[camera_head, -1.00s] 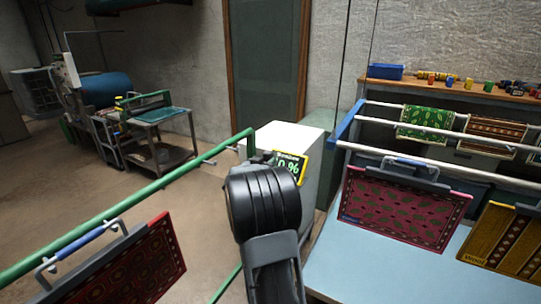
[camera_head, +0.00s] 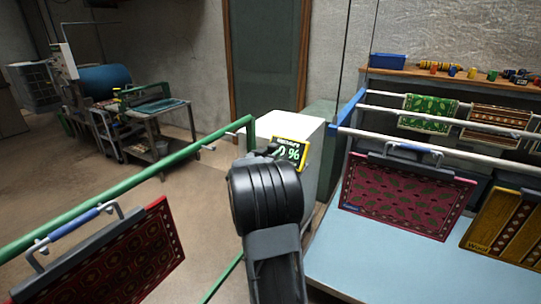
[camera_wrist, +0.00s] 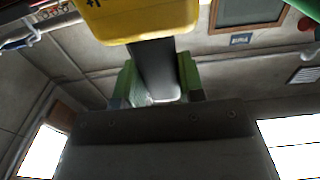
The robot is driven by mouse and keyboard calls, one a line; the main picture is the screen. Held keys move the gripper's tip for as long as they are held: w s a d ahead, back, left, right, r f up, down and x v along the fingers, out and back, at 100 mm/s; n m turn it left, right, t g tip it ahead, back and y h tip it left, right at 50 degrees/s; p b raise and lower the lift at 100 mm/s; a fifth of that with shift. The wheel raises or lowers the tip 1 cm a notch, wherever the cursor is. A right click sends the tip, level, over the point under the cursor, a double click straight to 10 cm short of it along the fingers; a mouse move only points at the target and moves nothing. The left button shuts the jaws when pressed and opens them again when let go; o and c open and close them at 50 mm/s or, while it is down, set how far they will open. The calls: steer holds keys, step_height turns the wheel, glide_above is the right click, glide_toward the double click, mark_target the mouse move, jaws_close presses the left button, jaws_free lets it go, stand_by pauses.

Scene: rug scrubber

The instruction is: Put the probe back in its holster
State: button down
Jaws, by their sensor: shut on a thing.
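The probe is a yellow-framed meter with a dark display showing light green characters (camera_head: 289,152), seen just beyond my wrist in the head view. In the wrist view its yellow body (camera_wrist: 140,20) fills the top middle, with a dark stem (camera_wrist: 157,68) below it. My gripper (camera_wrist: 156,82) has green-sided fingers on both sides of this stem and is shut on it. In the head view my black wrist hides the fingers and the lower part of the probe. I cannot make out the holster for certain in either view.
A white cabinet (camera_head: 313,165) stands behind the probe. A green rail (camera_head: 125,186) with a hanging red rug (camera_head: 125,262) is at left. At right, rugs hang on white rails (camera_head: 445,128) above a pale blue surface (camera_head: 380,245). Open floor lies at left.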

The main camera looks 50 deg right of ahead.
steer(key=shift+f+b, duration=3.8)
steer(key=shift+f, duration=1.55)
steer(key=c, duration=0.6)
jaws_free()
steer(key=shift+c, duration=0.2)
steer(key=v, duration=1.3)
steer(key=shift+a+b, duration=0.35)
steer(key=shift+a, duration=0.05)
